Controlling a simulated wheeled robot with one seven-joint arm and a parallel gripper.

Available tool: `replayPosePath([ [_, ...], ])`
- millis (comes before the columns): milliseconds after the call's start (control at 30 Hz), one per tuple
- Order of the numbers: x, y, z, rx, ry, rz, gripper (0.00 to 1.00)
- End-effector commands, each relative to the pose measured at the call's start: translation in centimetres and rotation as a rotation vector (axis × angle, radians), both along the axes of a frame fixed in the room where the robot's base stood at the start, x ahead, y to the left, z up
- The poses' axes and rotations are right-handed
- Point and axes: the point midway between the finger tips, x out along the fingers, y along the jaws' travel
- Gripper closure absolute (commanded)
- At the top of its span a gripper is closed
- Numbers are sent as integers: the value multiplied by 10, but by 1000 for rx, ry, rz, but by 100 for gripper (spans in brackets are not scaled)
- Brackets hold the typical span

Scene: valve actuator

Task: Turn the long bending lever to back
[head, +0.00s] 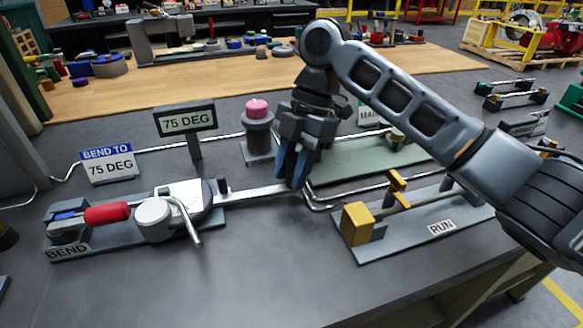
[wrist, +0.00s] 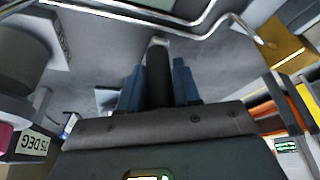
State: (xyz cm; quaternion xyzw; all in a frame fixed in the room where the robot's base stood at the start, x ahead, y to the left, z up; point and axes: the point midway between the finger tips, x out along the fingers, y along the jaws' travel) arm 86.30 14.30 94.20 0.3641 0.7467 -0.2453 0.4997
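The long bending lever (head: 252,193) is a flat grey bar running right from the bender (head: 175,208) on the bench. My gripper (head: 293,168) points down at the lever's right end. In the wrist view the lever's dark handle (wrist: 158,78) stands between my two blue fingers (wrist: 159,88), which appear to press on both its sides. In the head view the fingers hide this handle. The bender has a round grey hub, a red grip (head: 107,213) and a plate marked BEND.
A RUN-marked plate (head: 415,228) with yellow blocks stands right of my gripper. A bent metal tube (head: 345,203) lies close to the lever's end. Behind are a pink-topped button post (head: 257,125) and a 75 DEG sign (head: 186,122). The bench front is clear.

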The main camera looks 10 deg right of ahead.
Motion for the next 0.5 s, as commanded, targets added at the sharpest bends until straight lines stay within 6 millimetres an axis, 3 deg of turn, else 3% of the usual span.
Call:
replayPosePath([
  [200,0,-1,0,1,0,-2,48],
  [500,1,-1,4,2,0,-2,48],
])
